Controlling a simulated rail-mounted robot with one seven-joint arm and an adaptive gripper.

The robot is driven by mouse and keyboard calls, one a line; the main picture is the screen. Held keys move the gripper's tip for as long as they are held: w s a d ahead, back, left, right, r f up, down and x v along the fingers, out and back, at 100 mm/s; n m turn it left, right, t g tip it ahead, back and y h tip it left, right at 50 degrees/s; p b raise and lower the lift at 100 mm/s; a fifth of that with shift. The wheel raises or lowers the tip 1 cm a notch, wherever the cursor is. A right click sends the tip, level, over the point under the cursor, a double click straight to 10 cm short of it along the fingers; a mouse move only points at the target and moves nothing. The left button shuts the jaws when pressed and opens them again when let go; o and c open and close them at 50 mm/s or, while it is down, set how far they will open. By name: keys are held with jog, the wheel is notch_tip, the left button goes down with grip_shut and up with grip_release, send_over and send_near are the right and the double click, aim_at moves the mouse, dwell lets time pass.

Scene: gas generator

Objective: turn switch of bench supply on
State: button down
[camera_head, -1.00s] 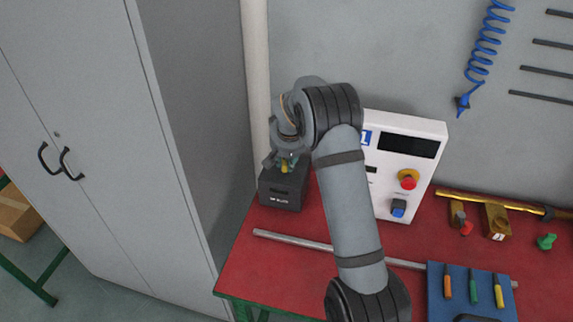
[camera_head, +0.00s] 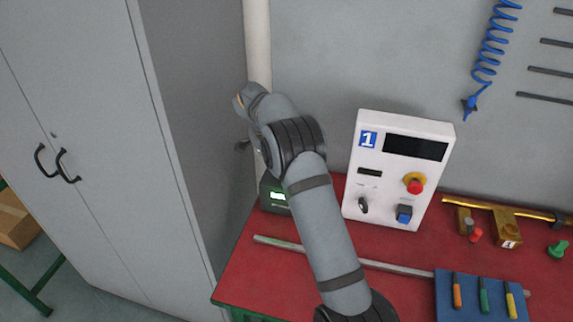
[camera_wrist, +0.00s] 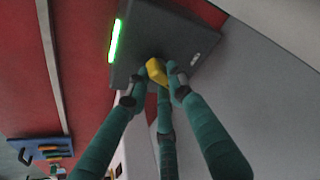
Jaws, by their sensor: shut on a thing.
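The bench supply (camera_head: 275,195) is a dark box at the back left of the red bench, partly hidden behind my arm in the head view. Its display is lit. In the wrist view the supply (camera_wrist: 165,32) shows a bright green display strip (camera_wrist: 114,41) and a yellow switch (camera_wrist: 156,71) on its face. My gripper (camera_wrist: 155,86) has its green fingers around the yellow switch, shut on it. The switch is turned at a slant to the display strip. In the head view my arm hides the switch and most of the gripper.
A white control panel (camera_head: 397,170) with knobs and a red button stands right of my arm. A metal rod (camera_head: 395,268) lies across the bench (camera_head: 240,277). A blue screwdriver holder (camera_head: 447,300) is at front right. A grey cabinet (camera_head: 90,140) stands close on the left.

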jog(key=shift+m, duration=0.6)
jog(key=c, duration=1.5)
grip_release()
jog(key=shift+r, duration=0.1)
jog(key=v, duration=1.2)
jog(key=shift+w+a, duration=0.2)
jog(key=shift+d, duration=0.1)
